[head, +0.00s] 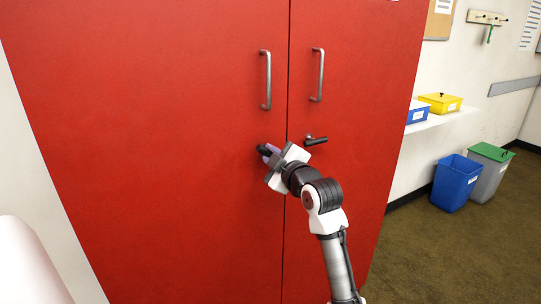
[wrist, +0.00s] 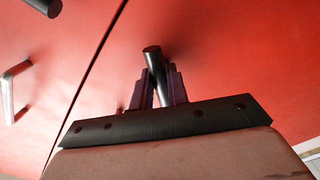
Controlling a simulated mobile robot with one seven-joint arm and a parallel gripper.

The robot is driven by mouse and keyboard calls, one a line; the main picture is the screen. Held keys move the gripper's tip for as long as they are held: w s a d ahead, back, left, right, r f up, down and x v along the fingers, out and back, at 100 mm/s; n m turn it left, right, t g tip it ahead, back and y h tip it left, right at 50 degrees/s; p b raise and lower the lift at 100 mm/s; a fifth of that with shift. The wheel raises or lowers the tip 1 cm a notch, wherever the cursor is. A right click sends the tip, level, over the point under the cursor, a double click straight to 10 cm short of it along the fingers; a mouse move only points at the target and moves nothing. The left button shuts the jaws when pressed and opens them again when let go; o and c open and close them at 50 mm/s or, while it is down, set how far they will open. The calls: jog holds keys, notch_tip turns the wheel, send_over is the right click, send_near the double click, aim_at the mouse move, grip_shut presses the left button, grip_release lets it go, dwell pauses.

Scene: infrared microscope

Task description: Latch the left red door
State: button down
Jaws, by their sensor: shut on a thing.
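The left red door (head: 170,130) looks closed and level with the right door at the seam. Its dark latch handle (head: 261,148) is low beside the seam, partly hidden by my fingers. My gripper (head: 268,153) is shut on this latch handle. In the wrist view the round dark end of the latch handle (wrist: 153,58) sticks out between my two purple-grey fingers (wrist: 158,88). The latch's base on the door is hidden, and I cannot tell whether it is engaged.
The right red door (head: 355,100) has its own dark latch handle (head: 316,140), close to the right of my gripper. Two metal pull handles (head: 266,80) (head: 318,75) stand above. Bins (head: 455,182) and a shelf (head: 440,117) are at the right, with clear floor in front.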

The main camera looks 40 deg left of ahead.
jog(key=m+p, duration=0.1)
jog(key=m, duration=0.5)
jog(key=shift+r+m+p, duration=0.1)
jog(key=shift+m+p, duration=0.2)
jog(key=m+p, duration=0.2)
jog(key=m, duration=0.4)
jog(key=shift+p, duration=0.4)
jog(key=shift+m, duration=0.3)
jog(key=c, duration=1.3)
grip_release()
jog(key=b+v, duration=0.4)
jog(key=v, duration=1)
